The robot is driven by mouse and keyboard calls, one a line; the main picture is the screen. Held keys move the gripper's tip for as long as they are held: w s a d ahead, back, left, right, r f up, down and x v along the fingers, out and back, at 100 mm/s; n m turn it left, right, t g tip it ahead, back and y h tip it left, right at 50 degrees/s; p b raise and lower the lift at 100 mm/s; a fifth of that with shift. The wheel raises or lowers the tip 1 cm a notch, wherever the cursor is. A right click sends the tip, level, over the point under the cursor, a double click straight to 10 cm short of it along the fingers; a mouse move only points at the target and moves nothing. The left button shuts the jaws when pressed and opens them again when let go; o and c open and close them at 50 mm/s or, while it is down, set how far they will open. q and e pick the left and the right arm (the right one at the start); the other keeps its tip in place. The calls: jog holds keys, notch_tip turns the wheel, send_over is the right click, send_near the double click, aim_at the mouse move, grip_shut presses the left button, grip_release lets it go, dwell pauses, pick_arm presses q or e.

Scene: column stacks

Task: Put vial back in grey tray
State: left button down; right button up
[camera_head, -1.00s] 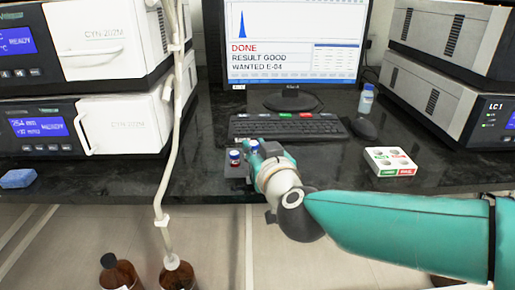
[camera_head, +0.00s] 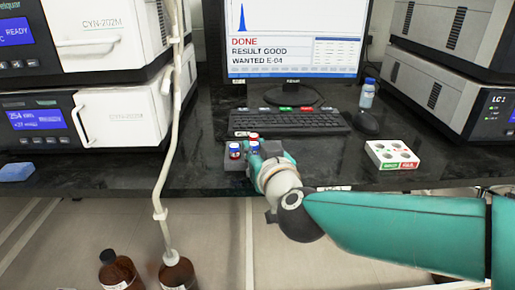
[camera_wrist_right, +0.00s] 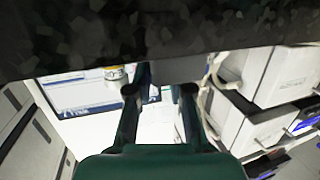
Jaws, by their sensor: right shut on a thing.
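The grey tray (camera_head: 236,166) is a small dark grey block near the front edge of the bench, left of my right gripper. A vial (camera_head: 235,150) with a red and blue top stands at its left part. A second similar vial (camera_head: 254,141) shows at the fingers of my right gripper (camera_head: 257,149), which is shut on it. The gripper hides its lower part, so I cannot tell whether it is seated in the tray. In the right wrist view the two fingers (camera_wrist_right: 160,90) show. My left gripper is not in view.
A white block (camera_head: 391,154) with holes and green and red labels lies to the right. A hanging tube (camera_head: 164,170) runs down at left to a brown bottle (camera_head: 178,275).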

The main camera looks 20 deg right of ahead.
dwell(0.3)
jog(key=o, duration=0.9)
